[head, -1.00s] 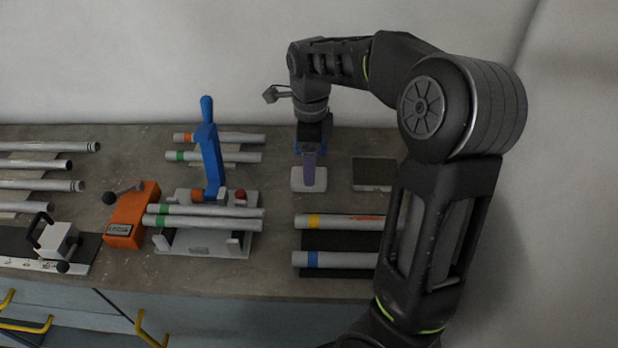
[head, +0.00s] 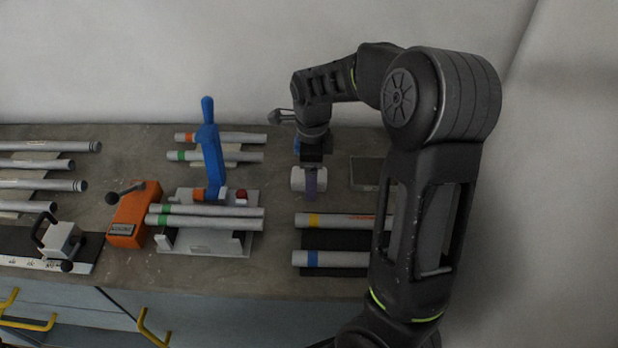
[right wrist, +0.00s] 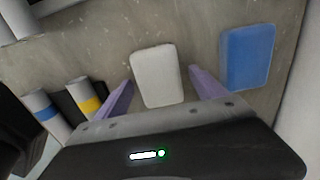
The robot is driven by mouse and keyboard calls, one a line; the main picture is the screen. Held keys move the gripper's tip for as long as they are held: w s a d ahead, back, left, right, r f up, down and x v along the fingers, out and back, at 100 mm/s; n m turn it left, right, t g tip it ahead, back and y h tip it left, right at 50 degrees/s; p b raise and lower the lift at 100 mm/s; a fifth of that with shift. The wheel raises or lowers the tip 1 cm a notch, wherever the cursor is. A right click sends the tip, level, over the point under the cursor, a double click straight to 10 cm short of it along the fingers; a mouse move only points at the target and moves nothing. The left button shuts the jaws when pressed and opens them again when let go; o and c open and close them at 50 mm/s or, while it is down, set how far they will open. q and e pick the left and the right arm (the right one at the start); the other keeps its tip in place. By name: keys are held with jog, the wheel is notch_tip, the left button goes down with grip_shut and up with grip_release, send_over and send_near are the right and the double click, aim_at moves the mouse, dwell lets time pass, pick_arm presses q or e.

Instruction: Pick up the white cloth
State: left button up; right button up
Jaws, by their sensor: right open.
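The white cloth (head: 298,180) is a small rounded white block on the bench, right of the clamp fixture. In the right wrist view the white cloth (right wrist: 158,76) lies flat, between and just beyond the fingertips. My right gripper (head: 313,184) hangs over it from behind, and one purple finger hides part of it in the head view. In the right wrist view the right gripper (right wrist: 160,84) is open, with its purple fingers on either side of the cloth and nothing held. My left gripper is out of view.
A blue cloth (right wrist: 247,56) lies beside the white one. A dark grey flat block (head: 366,172) sits to the right. Yellow-banded (head: 335,221) and blue-banded (head: 335,258) tubes lie in front. The blue-handled clamp (head: 211,150) stands to the left, with an orange block (head: 133,218) beyond it.

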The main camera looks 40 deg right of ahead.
jog(key=shift+c, duration=0.6)
jog(key=c, duration=1.3)
jog(key=shift+r, duration=0.1)
notch_tip(320, 180, up, 10)
jog(key=shift+f+b, duration=0.1)
jog(key=shift+b, duration=0.55)
jog(key=o, duration=0.8)
jog(key=shift+c, duration=0.2)
jog(key=c, duration=0.6)
jog(key=shift+d, duration=0.1)
jog(key=shift+c, duration=0.2)
